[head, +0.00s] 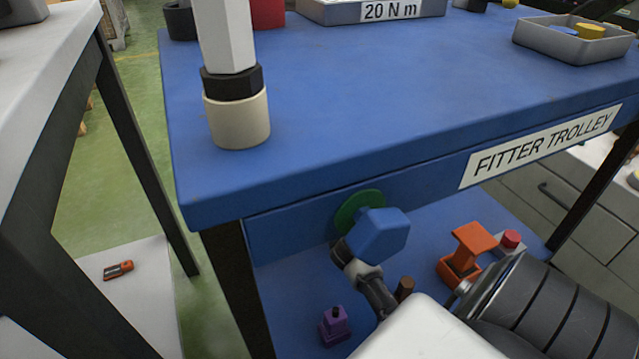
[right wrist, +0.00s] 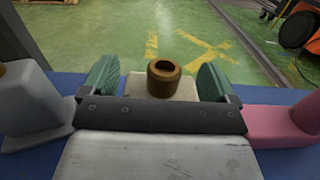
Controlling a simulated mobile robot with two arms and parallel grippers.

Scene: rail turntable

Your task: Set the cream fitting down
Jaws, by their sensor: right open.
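In the right wrist view a cream block (right wrist: 136,86), which I take for the cream fitting, shows between my fingers with a brown hollow neck (right wrist: 163,80) in front of or on it. My right gripper (right wrist: 161,88) is open, with one green finger on each side, and gaps show between the fingers and the neck. The block's underside is hidden behind the dark palm, so I cannot see what it rests on. In the head view I cannot clearly pick out my right gripper. My left gripper is not in view.
The trolley's blue top (head: 350,80) carries a cream cylinder (head: 238,122) under a black collar and white column, and a grey tray (head: 565,45). On the lower shelf are a purple piece (head: 335,327) and an orange piece (head: 460,262). Grey (right wrist: 30,105) and pink (right wrist: 285,122) pieces flank my fingers.

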